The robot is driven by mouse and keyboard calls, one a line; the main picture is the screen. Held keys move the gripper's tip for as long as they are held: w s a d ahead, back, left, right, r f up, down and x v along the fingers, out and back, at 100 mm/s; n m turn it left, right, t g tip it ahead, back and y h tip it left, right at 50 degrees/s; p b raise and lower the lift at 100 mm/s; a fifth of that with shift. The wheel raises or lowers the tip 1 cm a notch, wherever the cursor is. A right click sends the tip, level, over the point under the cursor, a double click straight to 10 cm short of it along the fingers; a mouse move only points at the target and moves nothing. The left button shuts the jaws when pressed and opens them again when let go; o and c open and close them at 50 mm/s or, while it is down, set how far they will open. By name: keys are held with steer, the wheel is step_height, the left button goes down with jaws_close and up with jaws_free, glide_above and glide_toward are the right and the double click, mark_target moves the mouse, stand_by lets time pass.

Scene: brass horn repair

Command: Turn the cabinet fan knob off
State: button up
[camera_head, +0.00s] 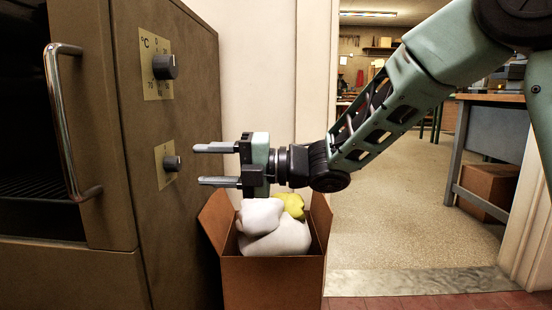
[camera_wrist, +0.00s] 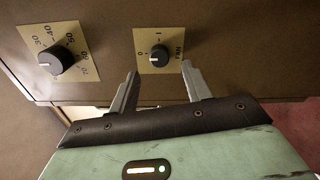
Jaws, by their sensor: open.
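The fan knob (camera_head: 172,163) is a small dark knob on a yellowish plate, low on the side of the brown cabinet (camera_head: 195,80). In the wrist view the fan knob (camera_wrist: 158,53) sits on a plate marked 0, 1 and FAN.
A temperature knob (camera_head: 164,67) with a °C scale is above the fan knob; it also shows in the wrist view (camera_wrist: 56,61). A cabinet door handle (camera_head: 66,120) is at left. An open cardboard box (camera_head: 272,282) with white and yellow cloths stands below my gripper.

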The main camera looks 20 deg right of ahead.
steer(key=p+v, duration=0.3)
steer(key=v, duration=0.9)
steer(key=shift+d+p, duration=0.3)
steer(key=shift+s, duration=0.15)
steer(key=a+f+m+t+h+p, duration=0.2)
steer(key=a+m+t+h+p, duration=0.3)
steer(key=m+h, duration=0.75)
steer(key=s+d+f+m+g+h+p, duration=0.1)
steer(key=s+f+m+g+h+p, duration=0.15)
steer(key=s+m+g, duration=0.65)
steer(key=s+d+f+m+g+h+p, duration=0.1)
steer(key=s+m+g+p, duration=0.3)
steer(key=s, duration=1.1)
step_height(320, 180, up, 38)
steer(key=m+t+p, duration=0.1)
steer(key=p, duration=3.6)
steer(key=shift+s+t, duration=0.3)
steer(key=shift+t, duration=0.1)
